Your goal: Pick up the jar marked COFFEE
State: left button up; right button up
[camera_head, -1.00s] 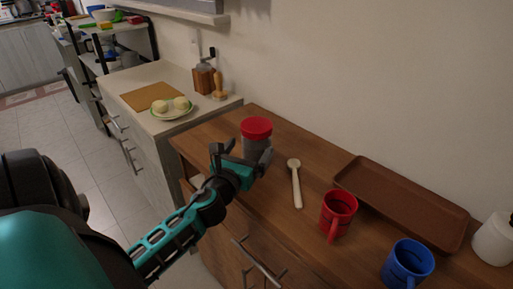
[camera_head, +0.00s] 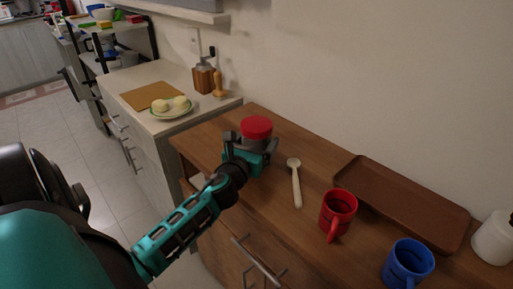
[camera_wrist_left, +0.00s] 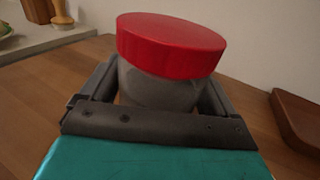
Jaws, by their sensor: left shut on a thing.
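A grey jar with a red lid (camera_head: 257,128) stands upright at the far left end of the wooden counter. In the left wrist view the jar's red lid (camera_wrist_left: 170,45) and grey body (camera_wrist_left: 155,90) fill the middle. No marking can be read on it. My left gripper (camera_head: 255,145) is around the jar just below the lid, shut on it, with one finger on each side. The jar appears to rest on the counter. My right gripper is not in view.
A white spoon (camera_head: 295,183) lies right of the jar. A red mug (camera_head: 338,212), a blue mug (camera_head: 408,264), a brown tray (camera_head: 400,203) and a white container (camera_head: 493,240) are further right. A plate (camera_head: 172,112) sits on the pale counter behind.

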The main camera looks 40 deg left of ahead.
pick_arm(q)
jog(key=c, duration=0.4)
jog(key=shift+r, duration=0.1)
jog(key=shift+c, duration=0.8)
